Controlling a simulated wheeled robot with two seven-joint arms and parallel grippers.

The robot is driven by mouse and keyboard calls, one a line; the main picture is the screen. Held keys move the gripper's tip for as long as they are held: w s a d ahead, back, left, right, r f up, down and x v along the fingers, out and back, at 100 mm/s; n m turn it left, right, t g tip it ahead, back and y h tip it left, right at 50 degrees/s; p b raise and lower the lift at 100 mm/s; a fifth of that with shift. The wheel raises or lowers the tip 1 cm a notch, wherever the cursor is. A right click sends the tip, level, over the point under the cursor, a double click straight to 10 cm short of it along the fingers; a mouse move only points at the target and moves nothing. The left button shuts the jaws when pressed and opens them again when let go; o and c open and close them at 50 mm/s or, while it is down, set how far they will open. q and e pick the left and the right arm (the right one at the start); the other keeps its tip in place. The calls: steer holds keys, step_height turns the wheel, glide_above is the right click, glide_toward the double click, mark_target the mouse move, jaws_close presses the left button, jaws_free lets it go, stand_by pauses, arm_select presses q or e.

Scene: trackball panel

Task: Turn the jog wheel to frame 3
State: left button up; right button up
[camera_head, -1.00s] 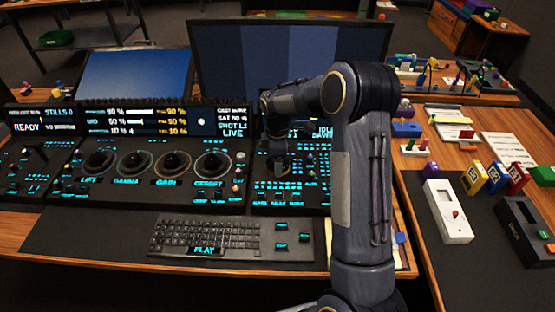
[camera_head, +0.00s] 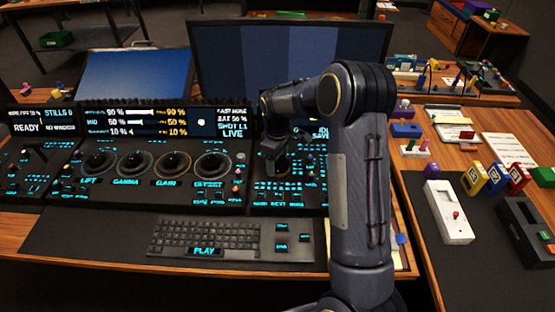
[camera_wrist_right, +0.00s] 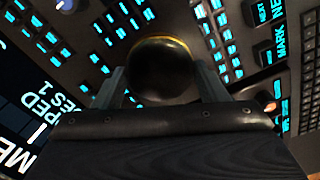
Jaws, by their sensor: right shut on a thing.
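The jog wheel is a dark round knob (camera_wrist_right: 162,70) in the right wrist view, with a thin yellowish edge, among blue-lit keys. My right gripper (camera_wrist_right: 163,82) is shut on it, with one finger on each side. In the head view my right gripper (camera_head: 275,160) points down at the right-hand section of the console (camera_head: 290,203), and the wheel is mostly hidden there by the gripper. The small display (camera_head: 318,132) behind the wrist is partly covered by my arm, and no frame number can be read on it. My left gripper is not in view.
Several trackballs in rings, one at the offset position (camera_head: 211,166), lie left of the gripper. A keyboard (camera_head: 205,237) lies in front of the console. A side table at right holds a white box (camera_head: 449,212) and several coloured blocks.

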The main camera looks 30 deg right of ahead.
mark_target(277, 162)
steer(key=shift+r, duration=0.1)
steer(key=o, duration=1)
step_height(277, 162, up, 7)
steer(key=shift+r, duration=0.4)
